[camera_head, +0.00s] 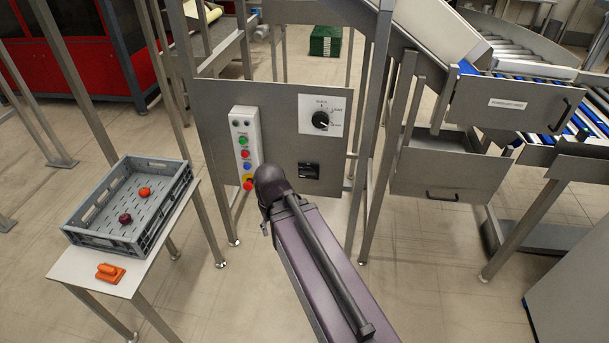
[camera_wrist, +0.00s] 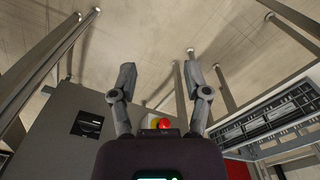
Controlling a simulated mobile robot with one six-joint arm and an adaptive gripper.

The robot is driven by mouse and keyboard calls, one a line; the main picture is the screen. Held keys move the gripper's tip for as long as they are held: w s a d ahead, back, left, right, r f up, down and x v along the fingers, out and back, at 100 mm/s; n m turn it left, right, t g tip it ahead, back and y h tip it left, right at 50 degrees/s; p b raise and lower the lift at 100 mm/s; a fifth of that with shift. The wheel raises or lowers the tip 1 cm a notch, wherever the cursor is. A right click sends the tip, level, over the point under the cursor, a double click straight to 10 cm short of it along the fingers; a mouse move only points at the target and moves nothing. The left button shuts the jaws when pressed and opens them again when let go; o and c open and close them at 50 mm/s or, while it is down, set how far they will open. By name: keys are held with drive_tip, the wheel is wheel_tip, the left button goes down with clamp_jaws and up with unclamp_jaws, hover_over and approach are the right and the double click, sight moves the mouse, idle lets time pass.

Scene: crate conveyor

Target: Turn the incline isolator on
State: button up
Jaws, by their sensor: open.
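A grey control panel (camera_head: 275,125) stands ahead in the head view. It carries a black rotary knob on a white plate (camera_head: 320,118), a black square unit (camera_head: 308,170) below it, and a button box (camera_head: 245,145) on the left. I cannot read which control is the incline isolator. The black square unit also shows at the left in the wrist view (camera_wrist: 87,125). My gripper (camera_wrist: 160,75) is open and empty, its two fingers apart. A red button (camera_wrist: 165,125) shows between the finger bases. My arm hides most of the gripper in the head view.
A white side table (camera_head: 90,270) at left bears a grey crate (camera_head: 125,235) with two round items inside, and an orange object (camera_head: 109,272). A frame post (camera_head: 366,130) stands right of the panel. Drawers (camera_head: 440,172) and a conveyor (camera_head: 530,85) are further right.

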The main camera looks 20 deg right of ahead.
drive_tip(key=shift+a, duration=0.15)
idle(0.4)
drive_tip(key=n+t+h+b, duration=0.85)
drive_tip(key=h+b, duration=0.65)
drive_tip(key=b, duration=1.5)
approach(306, 176)
drive_tip(key=s+a+m+t, duration=0.2)
drive_tip(key=s+a, duration=0.1)
drive_tip(key=shift+w+f+n+g, duration=0.1)
drive_tip(key=shift+f+n+g, duration=0.15)
drive_tip(key=shift+f, duration=0.2)
drive_tip(key=shift+d, duration=0.1)
drive_tip(key=x, duration=1.3)
drive_tip(key=shift+w+d, duration=0.25)
